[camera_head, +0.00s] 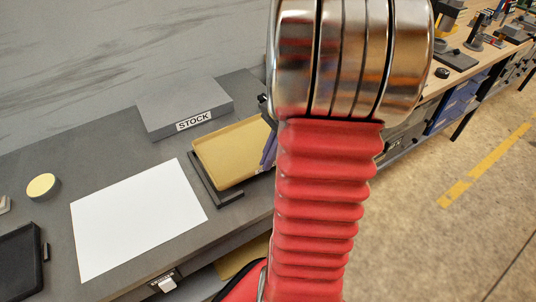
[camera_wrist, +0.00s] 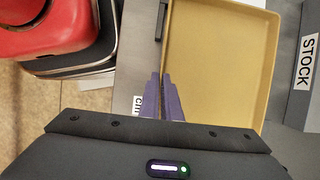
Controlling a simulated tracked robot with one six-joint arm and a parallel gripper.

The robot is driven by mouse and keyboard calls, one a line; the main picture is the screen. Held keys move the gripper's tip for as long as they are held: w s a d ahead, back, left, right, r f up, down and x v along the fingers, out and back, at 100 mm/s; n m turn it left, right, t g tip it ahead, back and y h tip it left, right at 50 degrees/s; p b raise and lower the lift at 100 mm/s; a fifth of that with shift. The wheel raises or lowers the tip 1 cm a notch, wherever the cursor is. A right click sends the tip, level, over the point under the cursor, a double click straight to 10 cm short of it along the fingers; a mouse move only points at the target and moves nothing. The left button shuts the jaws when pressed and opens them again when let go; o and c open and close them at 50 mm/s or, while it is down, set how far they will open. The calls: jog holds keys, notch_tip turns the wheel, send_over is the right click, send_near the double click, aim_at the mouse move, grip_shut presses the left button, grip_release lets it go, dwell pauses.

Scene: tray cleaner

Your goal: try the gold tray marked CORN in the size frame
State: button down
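The gold tray (camera_head: 228,150) is empty and shows at the back of the bench in the head view, over the dark size frame (camera_head: 218,192). The frame sticks out along the tray's left and front edges; I cannot tell whether the tray is seated in it. In the wrist view the tray (camera_wrist: 222,60) fills the upper middle. My gripper (camera_wrist: 161,80) has its purple fingers close together at the tray's side wall, seemingly with the wall between them. In the head view my gripper (camera_head: 269,150) is partly hidden by my arm. No CORN mark is readable.
A grey STOCK block (camera_head: 185,105) stands behind the tray; its label (camera_wrist: 305,60) is close to the tray in the wrist view. A white sheet (camera_head: 137,215) lies left of the frame. A round gold-topped piece (camera_head: 42,186) and a black tray (camera_head: 20,262) are farther left.

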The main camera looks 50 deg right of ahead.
jog(key=shift+f, duration=2.2)
jog(key=c, duration=1.9)
grip_release()
jog(key=v, duration=1.3)
jog(key=shift+s+d+r, duration=0.1)
jog(key=shift+r, duration=0.25)
